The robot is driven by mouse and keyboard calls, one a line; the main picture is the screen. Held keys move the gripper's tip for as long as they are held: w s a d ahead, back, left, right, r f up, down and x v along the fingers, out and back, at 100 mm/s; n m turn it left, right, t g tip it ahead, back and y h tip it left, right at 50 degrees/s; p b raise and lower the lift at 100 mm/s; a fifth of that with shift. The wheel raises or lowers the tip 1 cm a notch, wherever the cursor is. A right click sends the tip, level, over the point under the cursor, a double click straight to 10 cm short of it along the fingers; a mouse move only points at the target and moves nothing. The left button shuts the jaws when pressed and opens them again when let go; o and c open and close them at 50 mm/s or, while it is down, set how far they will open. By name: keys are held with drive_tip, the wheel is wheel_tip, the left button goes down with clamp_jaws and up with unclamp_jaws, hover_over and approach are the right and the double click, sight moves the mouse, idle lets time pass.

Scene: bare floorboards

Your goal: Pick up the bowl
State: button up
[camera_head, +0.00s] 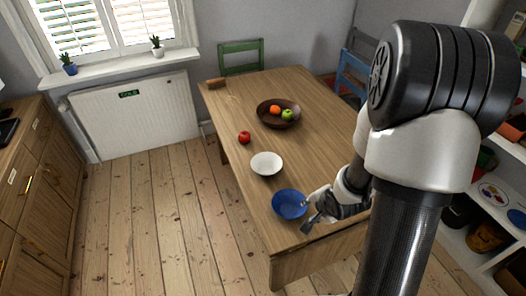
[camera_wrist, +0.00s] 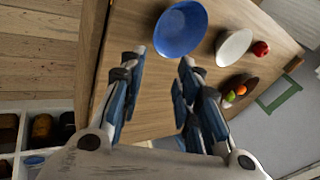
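Three bowls stand on the wooden table (camera_head: 322,150). The blue bowl (camera_head: 287,204) is near the front edge, and it also shows at the top of the wrist view (camera_wrist: 181,27). The white bowl (camera_head: 266,164) is behind it, and right of it in the wrist view (camera_wrist: 234,47). The dark brown bowl (camera_head: 267,120) holds orange and green fruit farther back. My gripper (camera_head: 306,216) is open and empty, just right of the blue bowl in the head view. In the wrist view its spread fingers (camera_wrist: 161,58) point toward the blue bowl, with table surface between them.
A red apple (camera_head: 244,137) lies near the table's left edge by the white bowl. A brown roll-shaped object (camera_head: 216,83) lies at the far corner. Green (camera_head: 241,58) and blue (camera_head: 353,75) chairs stand around the table. Shelves (camera_head: 500,200) are at right; floor at left is clear.

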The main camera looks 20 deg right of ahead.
wheel_tip(320, 180, down, 2)
drive_tip(key=m, duration=0.2)
drive_tip(key=y+b, duration=0.1)
drive_tip(key=b, duration=0.3)
approach(289, 207)
drive_tip(key=shift+m+t, duration=0.3)
drive_tip(key=s, duration=0.5)
drive_tip(key=shift+s+a+r, duration=0.1)
drive_tip(key=shift+s+a, duration=0.1)
drive_tip(key=shift+a, duration=0.05)
drive_tip(key=shift+b+x, duration=1.55)
drive_tip(key=shift+x, duration=1.6)
drive_tip(key=shift+a+r, duration=0.1)
drive_tip(key=shift+r, duration=0.05)
drive_tip(key=shift+c, duration=0.6)
clamp_jaws()
